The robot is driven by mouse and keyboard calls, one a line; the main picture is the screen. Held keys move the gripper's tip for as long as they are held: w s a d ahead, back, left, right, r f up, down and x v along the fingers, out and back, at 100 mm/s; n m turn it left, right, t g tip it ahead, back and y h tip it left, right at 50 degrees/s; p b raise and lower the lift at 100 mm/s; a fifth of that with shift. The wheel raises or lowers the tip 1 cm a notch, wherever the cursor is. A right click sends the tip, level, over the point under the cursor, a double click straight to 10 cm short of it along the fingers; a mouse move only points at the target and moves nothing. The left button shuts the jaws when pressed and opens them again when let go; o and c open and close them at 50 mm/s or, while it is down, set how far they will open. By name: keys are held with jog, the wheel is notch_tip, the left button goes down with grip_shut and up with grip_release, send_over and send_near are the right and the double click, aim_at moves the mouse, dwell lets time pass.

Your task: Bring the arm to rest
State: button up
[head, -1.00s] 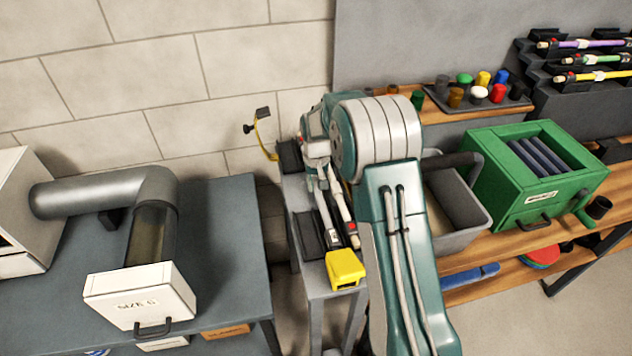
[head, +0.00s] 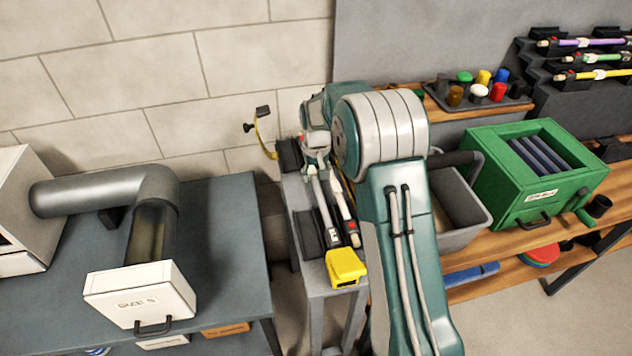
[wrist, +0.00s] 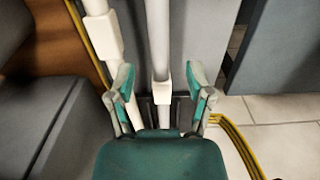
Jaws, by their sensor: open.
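My arm stands in the middle of the head view, its upper link rising from the bottom edge and folding at a large grey-banded joint. My gripper (wrist: 160,95) shows in the wrist view with its two green-and-grey fingers apart. A white rod (wrist: 160,40) with a white collar runs between the fingers in the picture; I cannot tell whether it touches them. A second white rod (wrist: 100,30) lies to the left. In the head view the gripper itself is hard to make out behind the arm, above the narrow grey stand with the rods (head: 328,215).
A yellow block (head: 345,268) sits at the stand's front end. To the left, a blue-grey table (head: 225,230) carries a grey duct (head: 100,193) with a white box end (head: 140,293). To the right are a grey bin (head: 475,225) and a green box (head: 540,180) on a wooden bench.

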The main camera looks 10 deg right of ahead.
jog(key=s+r+t, duration=0.1)
jog(key=s+r, duration=0.3)
jog(key=r, duration=0.5)
jog(key=s+r, duration=0.3)
jog(key=r, duration=0.5)
jog(key=s+r+t, duration=0.2)
jog(key=s, duration=1.1)
jog(key=s+r+t, duration=0.2)
jog(key=s, duration=1.2)
jog(key=shift+s+r+t, duration=0.2)
jog(key=shift+s+t, duration=0.1)
